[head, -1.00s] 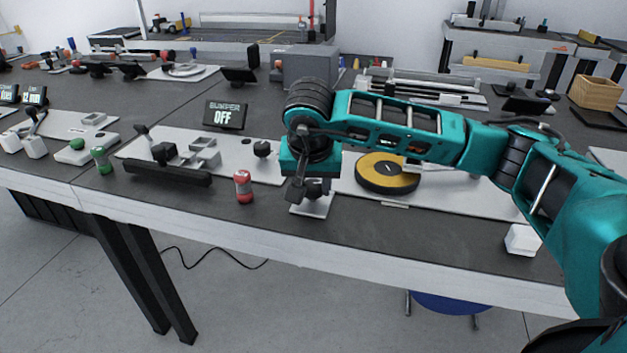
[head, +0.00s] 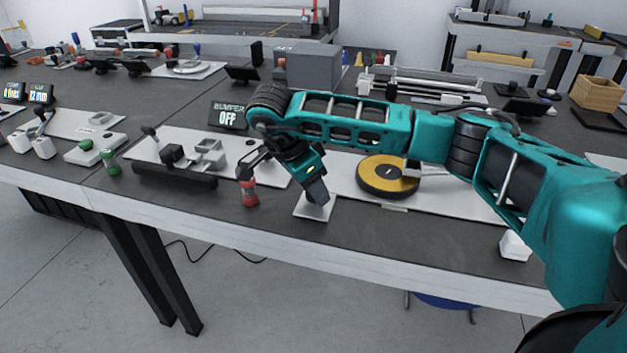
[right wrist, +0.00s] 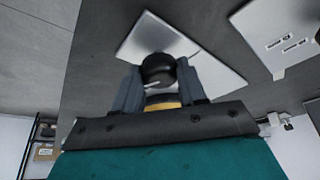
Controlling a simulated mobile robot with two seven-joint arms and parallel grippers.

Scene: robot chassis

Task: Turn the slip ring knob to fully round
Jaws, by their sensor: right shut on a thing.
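The black round knob (right wrist: 158,70) shows in the right wrist view between the two grey fingers of my right gripper (right wrist: 156,88). A white tick mark is on its face. It is over a small white plate (right wrist: 140,33). In the head view the same plate (head: 304,210) lies near the table's front edge. There my right gripper (head: 317,194) comes down tilted onto the plate and hides the knob. The gripper is shut on the knob. My left gripper is not in view.
A red-capped cylinder (head: 250,193) stands just left of the plate. A yellow and black disc (head: 388,175) sits on a white board to the right. A small display reading BUMPER OFF (head: 228,115) stands behind. A white block (head: 514,246) lies at the right front edge.

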